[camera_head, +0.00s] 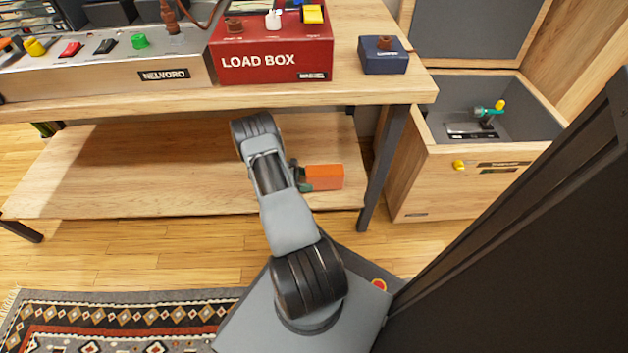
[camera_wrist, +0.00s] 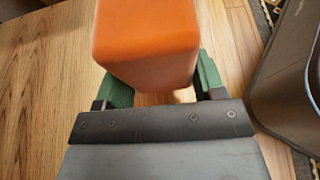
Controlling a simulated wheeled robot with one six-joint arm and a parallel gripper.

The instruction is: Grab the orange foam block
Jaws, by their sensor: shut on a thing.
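The orange foam block (camera_head: 324,177) is over the lower shelf of the wooden bench, near its right end. In the wrist view the block (camera_wrist: 147,45) fills the top middle, between the green fingers of my gripper (camera_wrist: 160,82). My gripper (camera_head: 304,176) is shut on the block. In the head view my arm comes in from below and hides part of the gripper. I cannot tell whether the block touches the shelf.
The bench's lower shelf (camera_head: 130,170) is otherwise bare. Its dark right leg (camera_head: 384,165) stands just right of the block. Above are the red load box (camera_head: 270,62) and a dark blue box (camera_head: 383,58). An open wooden chest (camera_head: 440,185) stands at right.

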